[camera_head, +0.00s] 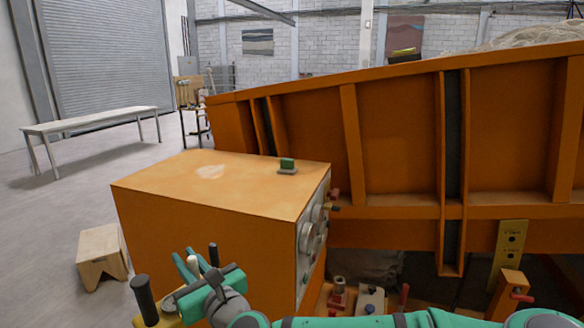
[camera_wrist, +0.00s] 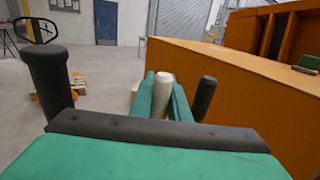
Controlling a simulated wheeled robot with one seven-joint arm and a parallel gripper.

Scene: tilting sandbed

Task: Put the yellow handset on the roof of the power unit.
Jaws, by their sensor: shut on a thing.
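The yellow handset (camera_head: 172,320) is at the bottom of the head view, mostly hidden by my wrist and the frame edge. The power unit is the orange box (camera_head: 165,180) with a flat roof. My gripper is in front of its near side, outside the roof's edge. In the wrist view the power unit (camera_wrist: 235,75) stands to the right.
A small green-and-grey fitting (camera_head: 287,166) sits at the roof's right side; the rest of the roof is bare except for a pale worn patch. Knobs stick out from the right face. A wooden stool (camera_head: 103,255) stands left. The orange sandbed (camera_head: 400,130) rises behind.

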